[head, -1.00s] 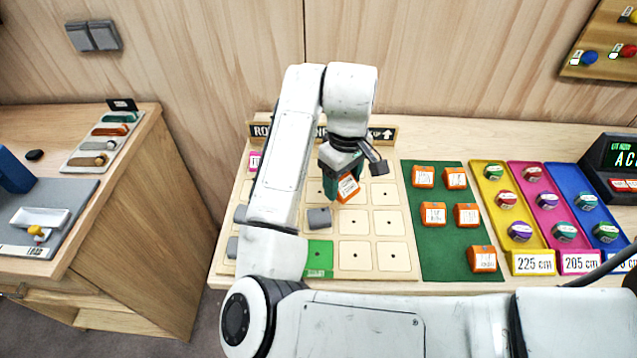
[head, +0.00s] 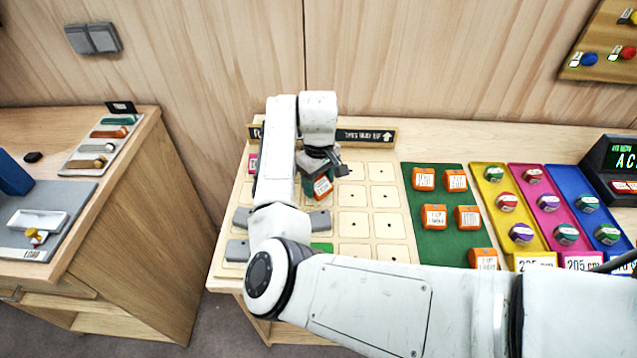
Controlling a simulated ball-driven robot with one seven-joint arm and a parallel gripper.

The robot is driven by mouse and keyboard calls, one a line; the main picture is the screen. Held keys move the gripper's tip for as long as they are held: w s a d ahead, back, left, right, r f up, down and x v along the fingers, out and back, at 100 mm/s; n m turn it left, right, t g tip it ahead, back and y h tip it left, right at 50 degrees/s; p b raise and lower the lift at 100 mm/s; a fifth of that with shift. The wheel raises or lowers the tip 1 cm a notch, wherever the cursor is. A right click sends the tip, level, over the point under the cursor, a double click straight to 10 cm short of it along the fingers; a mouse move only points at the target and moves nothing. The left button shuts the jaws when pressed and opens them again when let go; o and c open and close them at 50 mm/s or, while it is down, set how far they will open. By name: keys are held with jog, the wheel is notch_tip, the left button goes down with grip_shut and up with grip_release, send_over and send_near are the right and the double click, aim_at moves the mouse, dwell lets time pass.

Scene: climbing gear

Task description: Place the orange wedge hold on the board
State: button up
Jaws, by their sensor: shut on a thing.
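An orange wedge hold (head: 323,187) with a white label is in my gripper (head: 318,172), which is shut on it. They are above the upper middle part of the board (head: 368,225), a pale grid of square cells with small dark holes. Whether the hold touches the board I cannot tell. Grey holds (head: 320,221) sit on the board's left and lower cells. A green patch (head: 322,247) shows at its near edge. My arm hides much of the board's left side.
A green mat (head: 445,240) with several orange labelled holds lies right of the board. Yellow, pink and blue trays (head: 548,240) with round holds are further right. A dark display (head: 615,160) stands at the far right. A side bench (head: 150,170) is at the left.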

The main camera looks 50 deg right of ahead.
aim_at(318, 181)
jog(key=shift+f, duration=0.7)
jog(key=shift+f, duration=0.1)
jog(key=o, duration=1.1)
notch_tip(318, 181, up, 12)
jog(key=shift+r+b, duration=0.15)
jog(key=shift+b, duration=0.4)
